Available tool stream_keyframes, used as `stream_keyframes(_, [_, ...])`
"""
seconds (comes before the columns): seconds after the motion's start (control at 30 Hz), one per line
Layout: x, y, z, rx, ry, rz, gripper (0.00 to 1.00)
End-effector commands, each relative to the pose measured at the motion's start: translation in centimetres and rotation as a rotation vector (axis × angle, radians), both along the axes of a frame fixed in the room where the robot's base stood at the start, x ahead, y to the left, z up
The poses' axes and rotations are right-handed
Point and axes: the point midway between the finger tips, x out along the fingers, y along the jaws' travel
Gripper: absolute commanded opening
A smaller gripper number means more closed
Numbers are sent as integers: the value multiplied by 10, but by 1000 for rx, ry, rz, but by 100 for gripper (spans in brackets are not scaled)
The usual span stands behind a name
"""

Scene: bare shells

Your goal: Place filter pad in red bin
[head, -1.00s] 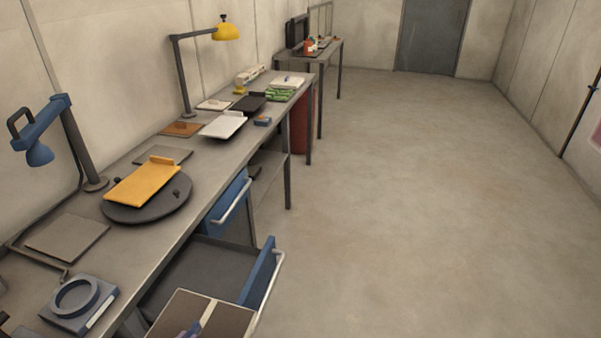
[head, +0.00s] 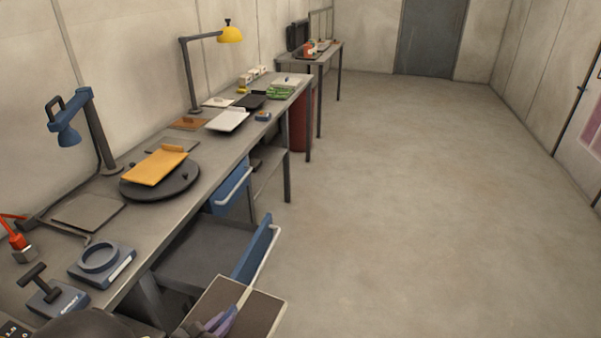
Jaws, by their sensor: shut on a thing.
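The filter pad appears to be the flat brown panel (head: 258,309) with a pale edge at the bottom of the head view. My gripper (head: 222,322), grey and purple, shows only in part at the panel's near side and is shut on it. The panel is held near the open drawer, and its lower part is cut off by the frame. A dark red cylindrical bin (head: 300,125) stands on the floor beyond the near bench, partly hidden by the bench and its legs. I cannot see inside it.
The long bench (head: 140,232) along the left wall holds a round black plate (head: 135,192) with a yellow tray, lamps and several other items. A blue-fronted drawer (head: 252,250) stands open into the aisle. The floor (head: 400,220) to the right is clear.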

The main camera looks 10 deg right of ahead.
Motion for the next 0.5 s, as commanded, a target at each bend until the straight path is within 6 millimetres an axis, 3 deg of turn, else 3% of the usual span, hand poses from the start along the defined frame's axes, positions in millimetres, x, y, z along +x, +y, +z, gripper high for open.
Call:
stream_keyframes(0.27, [30,-45,-23,-10,-1,-60,0])
stream_keyframes(0.5, [56,-114,-60,-14,3,-148,0])
